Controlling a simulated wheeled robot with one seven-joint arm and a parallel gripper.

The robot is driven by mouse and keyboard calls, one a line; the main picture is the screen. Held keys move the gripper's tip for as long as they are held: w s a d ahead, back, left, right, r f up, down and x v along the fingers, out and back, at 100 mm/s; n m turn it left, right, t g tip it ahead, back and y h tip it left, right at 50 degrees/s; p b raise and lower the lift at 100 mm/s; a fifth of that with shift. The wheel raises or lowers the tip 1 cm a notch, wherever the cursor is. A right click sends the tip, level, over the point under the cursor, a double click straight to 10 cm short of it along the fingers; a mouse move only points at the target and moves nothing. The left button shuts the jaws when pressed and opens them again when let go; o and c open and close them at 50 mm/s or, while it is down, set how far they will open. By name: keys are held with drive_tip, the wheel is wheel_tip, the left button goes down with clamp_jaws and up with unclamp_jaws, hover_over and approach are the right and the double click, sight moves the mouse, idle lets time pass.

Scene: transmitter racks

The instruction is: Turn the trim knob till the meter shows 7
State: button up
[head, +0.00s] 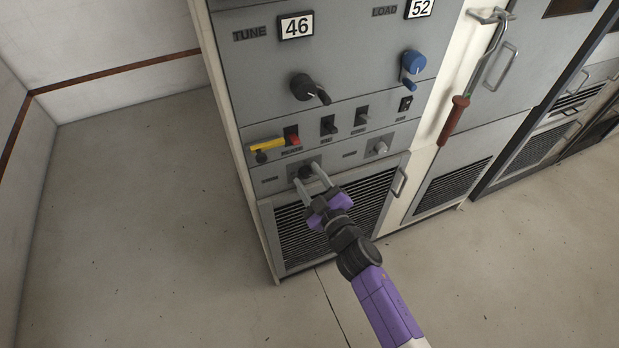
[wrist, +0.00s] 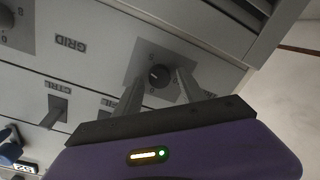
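A small dark round knob (head: 305,171) with a light pointer line sits on a square plate at the lower left of the rack's bottom control strip. Its label is too small to read in the head view. It also shows in the wrist view (wrist: 160,75), between my fingertips. My gripper (head: 307,176) reaches it from below right, with one finger on each side. I see no dial that I can identify as the trim meter.
Number displays read 46 (head: 296,26) and 52 (head: 419,8). Above stand a black crank knob (head: 304,87), a blue one (head: 411,68), a red switch (head: 292,137) and several levers. A grey knob (head: 380,148) is right of my gripper. A red-handled rod (head: 454,119) hangs further right.

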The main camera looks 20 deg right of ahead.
idle(0.3)
drive_tip(key=s, duration=0.7)
drive_tip(key=shift+s+d, duration=0.2)
drive_tip(key=shift+s, duration=0.2)
drive_tip(key=shift+r, duration=0.1)
drive_tip(key=s+r+m+g, duration=0.1)
drive_tip(key=s+r, duration=0.3)
drive_tip(key=s, duration=0.8)
drive_tip(key=s+r+m+g, duration=0.1)
drive_tip(key=s+r+m, duration=0.3)
drive_tip(key=s, duration=0.8)
drive_tip(key=s+r+m+h, duration=0.1)
drive_tip(key=s+r, duration=0.3)
drive_tip(key=s, duration=0.8)
drive_tip(key=shift+r+m+g, duration=0.4)
drive_tip(key=shift+m, duration=0.5)
drive_tip(key=shift+a, duration=0.1)
